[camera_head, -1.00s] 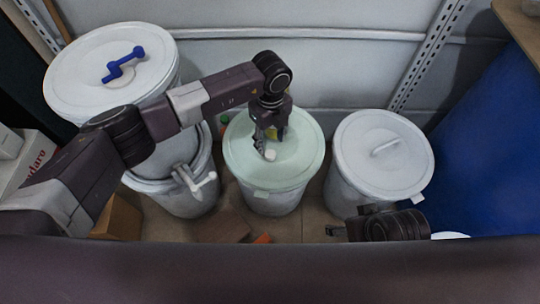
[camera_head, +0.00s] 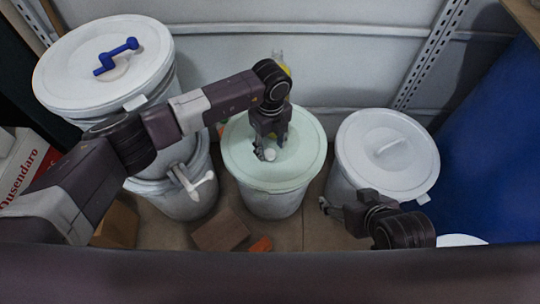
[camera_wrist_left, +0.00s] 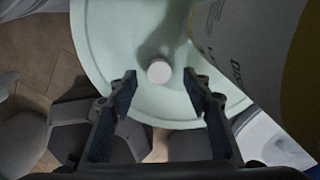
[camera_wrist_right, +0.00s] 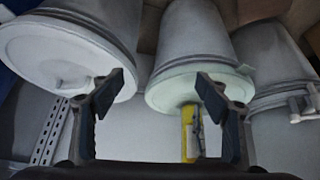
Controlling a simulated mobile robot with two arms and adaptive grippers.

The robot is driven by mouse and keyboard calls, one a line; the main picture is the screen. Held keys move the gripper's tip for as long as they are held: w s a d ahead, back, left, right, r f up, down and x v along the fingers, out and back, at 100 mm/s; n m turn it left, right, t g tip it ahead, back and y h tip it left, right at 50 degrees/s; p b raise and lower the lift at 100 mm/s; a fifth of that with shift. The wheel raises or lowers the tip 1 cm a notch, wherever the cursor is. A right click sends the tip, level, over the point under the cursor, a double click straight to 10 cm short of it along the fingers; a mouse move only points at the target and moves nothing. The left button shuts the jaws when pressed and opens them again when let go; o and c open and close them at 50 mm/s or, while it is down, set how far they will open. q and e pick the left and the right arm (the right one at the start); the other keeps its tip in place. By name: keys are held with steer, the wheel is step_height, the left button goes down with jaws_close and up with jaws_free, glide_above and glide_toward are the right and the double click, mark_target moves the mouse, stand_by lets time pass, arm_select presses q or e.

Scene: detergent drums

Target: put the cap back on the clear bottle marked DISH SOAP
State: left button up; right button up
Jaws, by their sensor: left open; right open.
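The small white cap (camera_head: 270,155) lies on the pale green drum lid (camera_head: 240,165). My left gripper (camera_head: 266,147) is open just above it. In the left wrist view the cap (camera_wrist_left: 159,72) shows between and slightly beyond the open fingertips, not gripped. The bottle (camera_wrist_left: 235,40) stands close on the right there, with part of its label lettering visible. In the head view the bottle (camera_head: 285,68) is mostly hidden behind my left arm; its yellow part and clear top show. My right gripper (camera_head: 324,206) is open and empty, in front of the right drum.
A white-lidded drum (camera_head: 387,155) stands to the right. Cardboard (camera_head: 220,230) and a small orange item (camera_head: 261,244) are on the floor in front. A blue drum (camera_head: 490,150) is far right.

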mark_target(270, 154)
arm_select(q)
step_height(270, 154, down, 2)
steer(key=shift+f+b, duration=0.1)
steer(key=shift+b, duration=0.7)
arm_select(e)
steer(key=w+a+r+t+y, duration=0.1)
steer(key=w+a+r+t, duration=0.2)
steer(key=w+r+t, duration=0.2)
steer(key=w+r, duration=0.1)
steer(key=w, duration=0.2)
steer(key=shift+w+r, duration=0.15)
steer(key=shift+r, duration=0.2)
arm_select(q)
steer(key=shift+c, duration=0.3)
steer(key=c, duration=0.7)
